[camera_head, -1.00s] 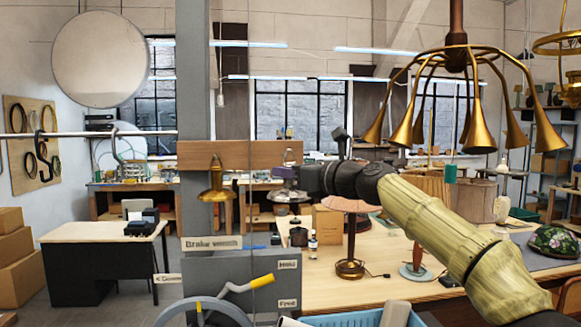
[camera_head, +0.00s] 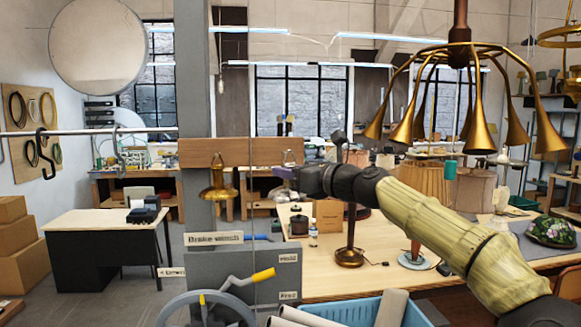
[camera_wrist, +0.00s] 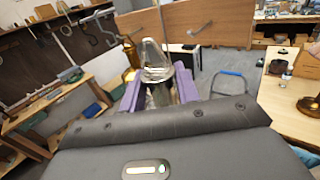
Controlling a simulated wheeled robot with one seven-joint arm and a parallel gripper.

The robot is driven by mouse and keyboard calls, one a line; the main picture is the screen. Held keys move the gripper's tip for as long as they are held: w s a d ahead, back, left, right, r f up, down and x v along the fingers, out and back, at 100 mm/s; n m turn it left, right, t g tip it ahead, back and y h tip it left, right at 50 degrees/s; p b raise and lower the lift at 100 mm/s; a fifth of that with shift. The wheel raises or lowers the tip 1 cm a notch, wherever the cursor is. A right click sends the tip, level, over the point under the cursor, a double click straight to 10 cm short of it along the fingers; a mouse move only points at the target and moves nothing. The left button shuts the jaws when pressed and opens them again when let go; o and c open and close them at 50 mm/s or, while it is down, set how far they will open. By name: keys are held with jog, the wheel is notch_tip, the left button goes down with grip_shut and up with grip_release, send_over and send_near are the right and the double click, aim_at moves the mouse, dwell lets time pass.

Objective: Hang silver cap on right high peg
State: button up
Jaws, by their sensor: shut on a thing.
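The silver cap is in my gripper (camera_head: 283,173), which is shut on it. In the wrist view, the cap (camera_wrist: 158,74) stands upright between the purple fingers, with its clear wire loop above. In the head view, the fingers cover most of the cap; its loop (camera_head: 289,158) shows in front of the right part of the wooden peg board (camera_head: 250,152). A small hook that looks like the right high peg (camera_wrist: 195,27) shows on the board in the wrist view, apart from the loop there. I cannot tell how their depths compare.
A brass cap (camera_head: 218,188) hangs at the board's left part. A grey post (camera_head: 193,80) stands behind it, and a thin vertical cable runs close to the gripper. Below are the brake winch panel (camera_head: 230,270) and wheel. A brass chandelier (camera_head: 460,100) hangs at the right.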

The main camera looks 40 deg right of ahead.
jog(key=w+d+p, duration=0.4)
jog(key=w+p, duration=0.1)
jog(key=w, duration=0.2)
jog(key=shift+w+d+p, duration=0.3)
jog(key=shift+d, duration=0.05)
dwell(1.3)
jog(key=shift+f, duration=0.15)
jog(key=shift+s, duration=0.1)
dwell(0.6)
jog(key=shift+d+f+b, duration=0.1)
jog(key=shift+f+b, duration=0.45)
jog(key=shift+f, duration=0.15)
jog(key=o, duration=1.1)
